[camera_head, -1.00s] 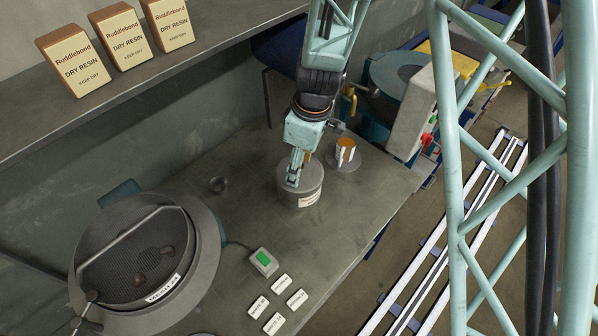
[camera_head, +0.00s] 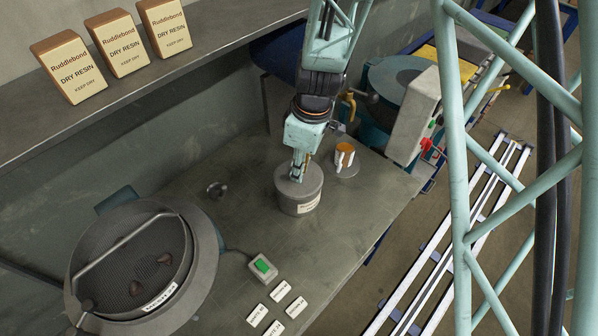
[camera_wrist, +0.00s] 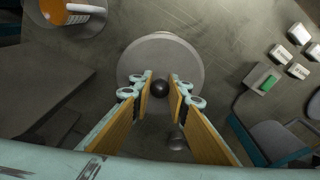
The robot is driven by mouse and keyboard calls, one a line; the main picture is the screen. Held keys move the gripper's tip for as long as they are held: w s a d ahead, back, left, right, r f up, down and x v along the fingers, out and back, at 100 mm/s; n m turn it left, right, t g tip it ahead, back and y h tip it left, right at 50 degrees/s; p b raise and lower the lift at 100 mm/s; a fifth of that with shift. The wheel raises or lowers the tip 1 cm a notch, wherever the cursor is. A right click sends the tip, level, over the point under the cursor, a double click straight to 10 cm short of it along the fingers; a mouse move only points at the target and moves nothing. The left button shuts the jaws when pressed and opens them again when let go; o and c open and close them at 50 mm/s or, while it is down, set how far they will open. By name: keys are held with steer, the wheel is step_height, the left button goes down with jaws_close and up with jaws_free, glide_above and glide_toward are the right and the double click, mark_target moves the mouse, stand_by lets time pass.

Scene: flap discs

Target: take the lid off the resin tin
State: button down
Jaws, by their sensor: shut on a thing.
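The resin tin (camera_head: 300,204) is a grey round tin with a pale label, upright on the bench. Its flat grey lid (camera_head: 284,181) is on top, and the lid also shows in the wrist view (camera_wrist: 160,52). A dark round knob (camera_wrist: 160,89) stands at the lid's middle. My gripper (camera_head: 297,178) points down over the lid. In the wrist view my gripper (camera_wrist: 160,90) has its two tan-padded fingers on either side of the knob, shut on it. I cannot tell any gap between lid and tin.
An orange-and-white cup (camera_head: 344,156) stands on a round base close behind the tin. A sieve machine (camera_head: 205,250) is at left, with a green-button box (camera_head: 263,268) and several white label tiles (camera_head: 281,290) in front. Resin boxes (camera_head: 118,45) line the shelf. Bench left of the tin is mostly clear.

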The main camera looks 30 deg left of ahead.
steer(key=shift+s+r, duration=0.15)
steer(key=shift+r, duration=1.15)
steer(key=s+d+r+b, duration=0.1)
steer(key=s+d+b, duration=0.2)
steer(key=s+d, duration=0.7)
steer(key=shift+s+d+r, duration=0.25)
steer(key=shift+d+r, duration=0.1)
steer(key=shift+d, duration=0.55)
steer(key=shift+f+b, duration=0.2)
steer(key=shift+b, duration=0.15)
